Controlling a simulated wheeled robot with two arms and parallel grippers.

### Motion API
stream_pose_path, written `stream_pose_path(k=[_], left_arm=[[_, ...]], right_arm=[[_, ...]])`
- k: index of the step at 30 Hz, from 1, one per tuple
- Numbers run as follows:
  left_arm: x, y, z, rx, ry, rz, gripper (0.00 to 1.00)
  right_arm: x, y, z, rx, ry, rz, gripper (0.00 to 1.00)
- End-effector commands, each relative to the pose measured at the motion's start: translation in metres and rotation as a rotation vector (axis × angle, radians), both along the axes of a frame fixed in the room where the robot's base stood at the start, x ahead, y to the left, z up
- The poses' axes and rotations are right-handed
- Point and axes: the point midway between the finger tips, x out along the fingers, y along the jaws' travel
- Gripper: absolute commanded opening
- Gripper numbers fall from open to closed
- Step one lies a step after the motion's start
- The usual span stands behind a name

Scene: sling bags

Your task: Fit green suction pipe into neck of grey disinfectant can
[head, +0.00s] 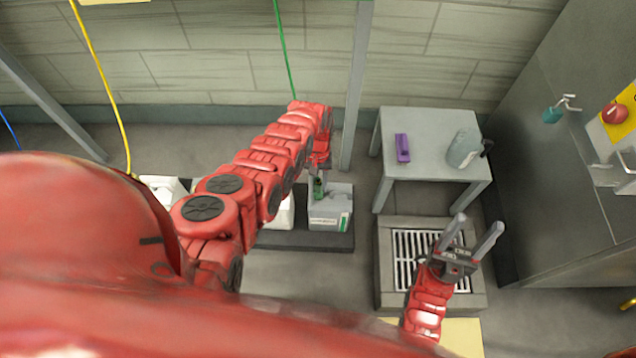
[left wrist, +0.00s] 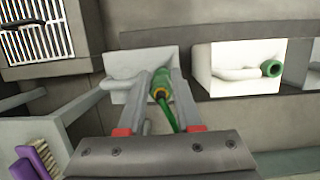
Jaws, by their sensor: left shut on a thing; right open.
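The grey disinfectant can (head: 328,216) stands on a dark low plinth, with a green mark on its front; its top also shows in the left wrist view (left wrist: 122,64). My left gripper (head: 318,182) is directly above this can, shut on the green suction pipe (head: 319,188). In the left wrist view the pipe (left wrist: 161,84), with a yellow band, lies between the fingers (left wrist: 163,85), its end over the can. The neck is hidden, so I cannot tell whether the pipe is in it. My right gripper (head: 470,238) is open and empty above the floor grate.
A white can (left wrist: 232,82) with a green-ringed neck stands beside the grey one. The plinth (head: 300,242) carries several cans. A grey table (head: 430,150) holds a purple brush (head: 402,148) and a grey jug (head: 463,150). A metal post (head: 357,90) rises behind my left gripper.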

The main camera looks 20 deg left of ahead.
Motion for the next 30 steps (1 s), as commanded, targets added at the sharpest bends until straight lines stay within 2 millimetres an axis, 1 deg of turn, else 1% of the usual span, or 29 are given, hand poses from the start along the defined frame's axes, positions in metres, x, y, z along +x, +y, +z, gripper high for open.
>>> stream_pose_path(k=[15,16,20,21,22,30], left_arm=[[0.000,0.000,-0.014,0.000,0.000,0.000,0.00],[0.000,0.000,-0.014,0.000,0.000,0.000,0.35],[0.000,0.000,-0.013,0.000,0.000,0.000,0.59],[0.000,0.000,-0.013,0.000,0.000,0.000,0.66],[0.000,0.000,-0.013,0.000,0.000,0.000,0.68],[0.000,0.000,-0.012,0.000,0.000,0.000,0.68]], right_arm=[[0.000,0.000,-0.014,0.000,0.000,0.000,0.57],[0.000,0.000,-0.014,0.000,0.000,0.000,0.57],[0.000,0.000,-0.013,0.000,0.000,0.000,0.57],[0.000,0.000,-0.013,0.000,0.000,0.000,0.57],[0.000,0.000,-0.013,0.000,0.000,0.000,0.57],[0.000,0.000,-0.012,0.000,0.000,0.000,0.57]])
